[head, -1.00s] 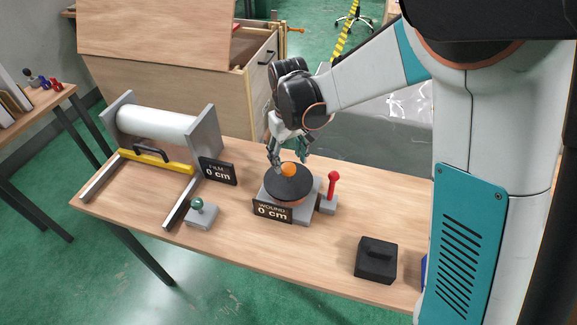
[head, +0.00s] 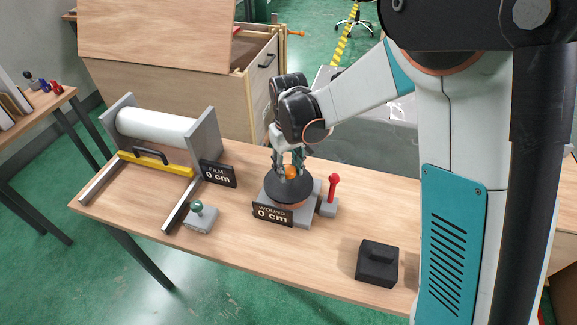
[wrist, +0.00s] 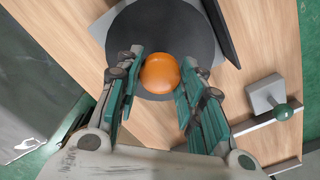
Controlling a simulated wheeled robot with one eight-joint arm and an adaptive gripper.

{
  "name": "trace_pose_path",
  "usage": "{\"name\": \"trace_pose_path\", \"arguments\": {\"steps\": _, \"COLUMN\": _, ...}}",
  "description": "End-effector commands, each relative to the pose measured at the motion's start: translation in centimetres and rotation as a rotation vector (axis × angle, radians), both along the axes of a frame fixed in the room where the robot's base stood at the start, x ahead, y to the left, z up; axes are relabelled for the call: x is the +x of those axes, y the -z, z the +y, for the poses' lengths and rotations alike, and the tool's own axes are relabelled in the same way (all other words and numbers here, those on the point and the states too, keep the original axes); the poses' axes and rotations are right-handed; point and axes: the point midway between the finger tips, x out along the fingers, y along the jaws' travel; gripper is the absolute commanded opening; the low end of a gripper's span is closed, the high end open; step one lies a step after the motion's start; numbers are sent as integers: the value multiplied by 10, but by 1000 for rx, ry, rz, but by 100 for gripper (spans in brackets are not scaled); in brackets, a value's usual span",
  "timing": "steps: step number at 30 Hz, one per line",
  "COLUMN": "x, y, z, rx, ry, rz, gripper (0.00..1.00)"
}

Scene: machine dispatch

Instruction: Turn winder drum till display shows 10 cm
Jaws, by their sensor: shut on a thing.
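The winder drum (head: 287,187) is a dark disc on a grey base, with an orange knob (head: 292,172) standing on its top. Its display (head: 272,214) reads "WOUND 0 cm". My gripper (head: 290,164) is over the drum, shut on the orange knob. In the wrist view the orange knob (wrist: 160,73) sits between the teal fingers of my gripper (wrist: 158,85), above the dark drum top (wrist: 142,22). The fingers hide part of the drum there.
A red-knobbed lever (head: 332,190) stands close right of the drum. Left are the film display (head: 218,174) reading 0 cm, a green-knobbed lever (head: 199,213) and a white roll (head: 157,126) in a frame. A black block (head: 377,262) lies front right. The front middle table is bare.

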Motion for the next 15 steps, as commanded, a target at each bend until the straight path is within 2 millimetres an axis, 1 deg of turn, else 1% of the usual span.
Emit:
{"name": "trace_pose_path", "arguments": {"steps": 8, "x": 0, "y": 0, "z": 0, "rx": 0, "ry": 66, "rz": 0, "gripper": 0}}
{"name": "trace_pose_path", "arguments": {"steps": 15, "x": 0, "y": 1, "z": 0, "rx": 0, "ry": 233, "rz": 0, "gripper": 0}}
